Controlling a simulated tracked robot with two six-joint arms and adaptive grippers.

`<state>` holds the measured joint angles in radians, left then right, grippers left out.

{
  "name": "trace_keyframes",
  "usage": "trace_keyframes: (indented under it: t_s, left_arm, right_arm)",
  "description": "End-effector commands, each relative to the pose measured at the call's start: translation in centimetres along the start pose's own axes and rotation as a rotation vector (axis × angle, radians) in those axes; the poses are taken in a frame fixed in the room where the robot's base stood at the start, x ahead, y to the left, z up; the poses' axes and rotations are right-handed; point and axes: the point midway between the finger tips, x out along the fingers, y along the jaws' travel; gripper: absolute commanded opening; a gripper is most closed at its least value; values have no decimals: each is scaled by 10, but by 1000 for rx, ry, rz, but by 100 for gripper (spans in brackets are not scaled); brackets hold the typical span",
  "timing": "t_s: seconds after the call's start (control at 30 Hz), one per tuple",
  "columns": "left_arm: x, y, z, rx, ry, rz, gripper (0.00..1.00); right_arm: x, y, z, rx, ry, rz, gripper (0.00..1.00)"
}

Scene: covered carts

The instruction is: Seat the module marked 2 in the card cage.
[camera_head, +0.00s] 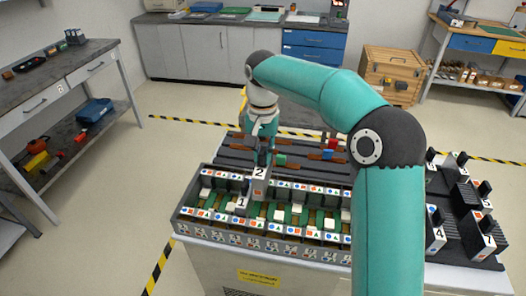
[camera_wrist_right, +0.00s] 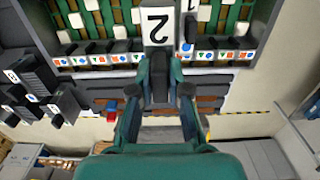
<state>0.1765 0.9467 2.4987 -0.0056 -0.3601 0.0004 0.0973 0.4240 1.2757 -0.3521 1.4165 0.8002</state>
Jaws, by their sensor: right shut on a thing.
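The module marked 2 (camera_head: 259,173) is a grey-white block with a dark grip on top, upright over the card cage. It also shows in the right wrist view (camera_wrist_right: 157,24). My right gripper (camera_head: 264,152) is shut on its dark grip; the wrist view shows the fingers (camera_wrist_right: 160,85) around it. The card cage (camera_head: 262,246) is a long grey frame with green slots and marked rails. A module marked 1 (camera_head: 242,203) stands in the cage just left of module 2. I cannot tell whether module 2's lower end is in a slot. My left gripper is out of view.
A black rack (camera_head: 462,222) with several modules, one marked 4 (camera_head: 437,234), stands right of the cage. A dark tray (camera_head: 232,158) with brown and coloured parts lies behind it. My right arm crosses over the cage's right end. Floor around the cart is open.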

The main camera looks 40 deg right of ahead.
Motion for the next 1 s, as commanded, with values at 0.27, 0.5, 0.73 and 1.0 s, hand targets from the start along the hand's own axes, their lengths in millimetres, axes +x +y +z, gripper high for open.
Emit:
trace_keyframes:
  t_s: [0.27, 0.5, 0.73, 1.0]
  left_arm:
    - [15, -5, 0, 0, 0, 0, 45]
    - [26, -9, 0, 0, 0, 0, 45]
    - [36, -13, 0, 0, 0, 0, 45]
    - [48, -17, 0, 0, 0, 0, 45]
  right_arm:
    - [21, -1, 0, -1, 1, -1, 0]
    - [38, -1, 0, -1, 1, -1, 0]
    - [53, -2, 0, -3, 1, -1, 0]
    - [72, -2, 0, -3, 1, -1, 0]
